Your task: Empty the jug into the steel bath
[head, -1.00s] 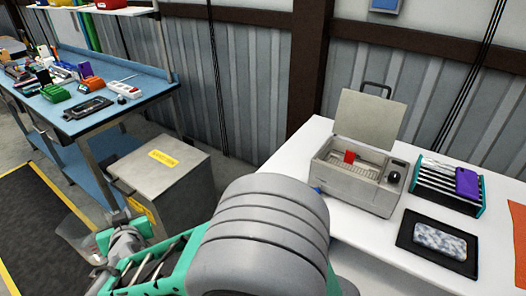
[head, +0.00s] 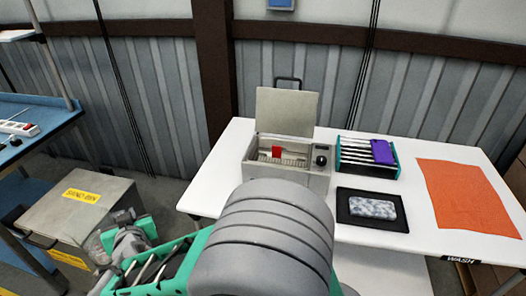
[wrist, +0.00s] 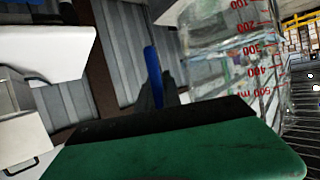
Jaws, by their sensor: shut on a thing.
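The steel bath (head: 318,183) stands on the white table in the head view, its lid (head: 287,112) raised. A small red object (head: 276,152) shows in its opening, and a black knob is on its right. A clear jug with red volume marks (wrist: 232,48) fills the upper right of the wrist view, tilted in that picture. My gripper (wrist: 170,118), with a green and black finger in front, is shut on the jug. The exact grip and the jug's contents are hard to make out. In the head view my gripper is low at the left, away from the bath.
Right of the bath on the white table (head: 405,240) are a rack (head: 352,165) with a purple item (head: 383,152), a black mat (head: 350,218) with a speckled block (head: 372,207), and an orange cloth (head: 465,198). A grey bin (head: 112,200) stands left, beside a blue workbench (head: 45,112).

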